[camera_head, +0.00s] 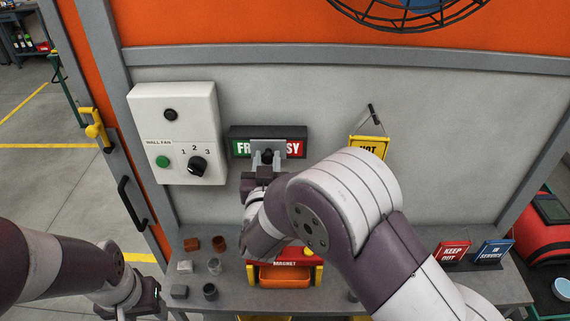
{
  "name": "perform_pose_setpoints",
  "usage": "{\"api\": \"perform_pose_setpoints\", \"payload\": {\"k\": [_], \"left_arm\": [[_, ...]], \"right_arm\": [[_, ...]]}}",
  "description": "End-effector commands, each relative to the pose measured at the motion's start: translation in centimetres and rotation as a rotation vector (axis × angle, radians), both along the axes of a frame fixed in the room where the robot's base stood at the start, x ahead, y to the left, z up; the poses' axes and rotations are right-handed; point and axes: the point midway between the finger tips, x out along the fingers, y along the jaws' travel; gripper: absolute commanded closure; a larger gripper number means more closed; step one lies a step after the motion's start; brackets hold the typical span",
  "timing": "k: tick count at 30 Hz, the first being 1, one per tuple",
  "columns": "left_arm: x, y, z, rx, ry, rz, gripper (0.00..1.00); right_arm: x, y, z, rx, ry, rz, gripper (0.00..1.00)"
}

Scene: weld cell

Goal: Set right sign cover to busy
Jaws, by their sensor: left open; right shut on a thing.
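A dark sign box (268,131) is on the grey wall, with a green panel reading "FR…" (241,148) on the left and a red panel reading "…SY" (297,149) on the right. A grey sliding cover (268,145) stands around the middle of the sign, between the visible letters. My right gripper (265,163) is at the cover, shut on its front part; the fingers partly hide it. My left gripper (135,306) is open and low at the bottom left, far from the sign.
A white wall fan box (173,115) with a dial and green button is left of the sign. A yellow "HOT" tag (369,147) hangs at right. The bench (205,285) below bears small cups and blocks, a red-and-orange bin (286,275) and two signs (452,252) at right.

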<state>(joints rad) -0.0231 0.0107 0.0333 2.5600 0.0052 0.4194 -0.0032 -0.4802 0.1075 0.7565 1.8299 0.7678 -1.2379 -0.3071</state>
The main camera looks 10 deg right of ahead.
Motion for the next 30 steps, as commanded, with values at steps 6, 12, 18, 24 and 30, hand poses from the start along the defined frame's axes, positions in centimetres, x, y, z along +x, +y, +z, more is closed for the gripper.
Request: {"api": "perform_pose_setpoints", "payload": {"k": [6, 12, 18, 24, 30], "left_arm": [[0.0, 0.0, -0.8, 0.000, 0.000, 0.000, 0.47], [0.0, 0.0, -0.8, 0.000, 0.000, 0.000, 0.47], [0.0, 0.0, -0.8, 0.000, 0.000, 0.000, 0.47], [0.0, 0.0, -0.8, 0.000, 0.000, 0.000, 0.47], [0.0, 0.0, -1.0, 0.000, 0.000, 0.000, 0.47]], "right_arm": [[0.9, 3.9, 0.0, 0.001, -0.003, 0.002, 1.00], [1.0, 4.6, 0.1, 0.003, -0.002, 0.003, 1.00], [1.0, 4.6, 0.2, 0.002, -0.003, 0.003, 0.59], [1.0, 4.5, 0.1, 0.002, -0.001, 0.001, 0.44], [0.7, 4.6, 0.0, 0.003, -0.002, 0.001, 0.44]]}}
